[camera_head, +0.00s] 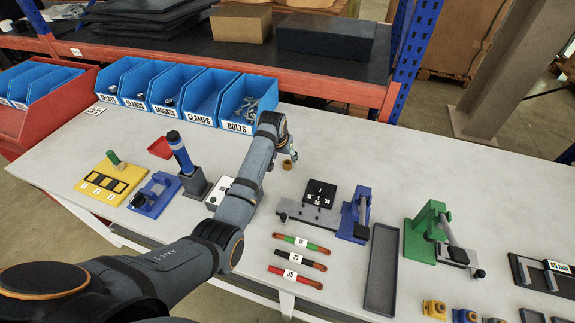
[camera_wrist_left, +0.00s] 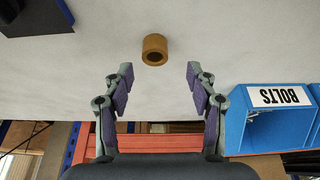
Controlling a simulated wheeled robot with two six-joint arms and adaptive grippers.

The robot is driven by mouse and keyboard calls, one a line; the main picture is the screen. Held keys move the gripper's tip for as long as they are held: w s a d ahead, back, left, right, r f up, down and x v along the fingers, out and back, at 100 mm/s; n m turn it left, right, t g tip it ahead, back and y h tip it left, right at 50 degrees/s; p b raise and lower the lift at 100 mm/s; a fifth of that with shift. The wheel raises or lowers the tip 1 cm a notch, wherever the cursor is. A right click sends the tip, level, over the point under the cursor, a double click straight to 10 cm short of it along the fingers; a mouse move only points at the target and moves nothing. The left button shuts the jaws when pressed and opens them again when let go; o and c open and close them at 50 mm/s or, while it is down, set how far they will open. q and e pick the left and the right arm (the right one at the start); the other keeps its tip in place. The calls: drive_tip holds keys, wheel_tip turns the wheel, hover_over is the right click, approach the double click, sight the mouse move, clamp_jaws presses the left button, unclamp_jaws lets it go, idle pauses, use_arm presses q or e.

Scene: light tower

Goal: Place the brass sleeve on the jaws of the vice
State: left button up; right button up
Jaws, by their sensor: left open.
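The brass sleeve (camera_head: 287,165) stands on the white table near the middle in the head view. It is a short hollow ring, and it also shows in the left wrist view (camera_wrist_left: 155,49). My left gripper (camera_head: 290,154) is close beside the sleeve. In the left wrist view the left gripper (camera_wrist_left: 160,76) is open and empty, with the sleeve just beyond the gap between the fingertips. A green vice-like device (camera_head: 427,232) with a grey bar stands at the right; a blue one (camera_head: 355,215) stands nearer the middle. Which is the vice is unclear. My right gripper is out of view.
Blue bins, one labelled BOLTS (camera_head: 247,98), line the back edge. A dark tray (camera_head: 381,270) lies between the two devices. Marked handles (camera_head: 298,266), a yellow block (camera_head: 112,180) and a blue stand (camera_head: 153,194) occupy other spots.

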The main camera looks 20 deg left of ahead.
sight(287, 162)
use_arm(q)
drive_tip(key=x, duration=0.4)
drive_tip(key=shift+s+d, duration=0.3)
drive_tip(key=shift+s, duration=0.05)
drive_tip(key=shift+w+f, duration=0.2)
drive_tip(key=shift+f, duration=0.2)
drive_tip(key=shift+c, duration=0.5)
clamp_jaws()
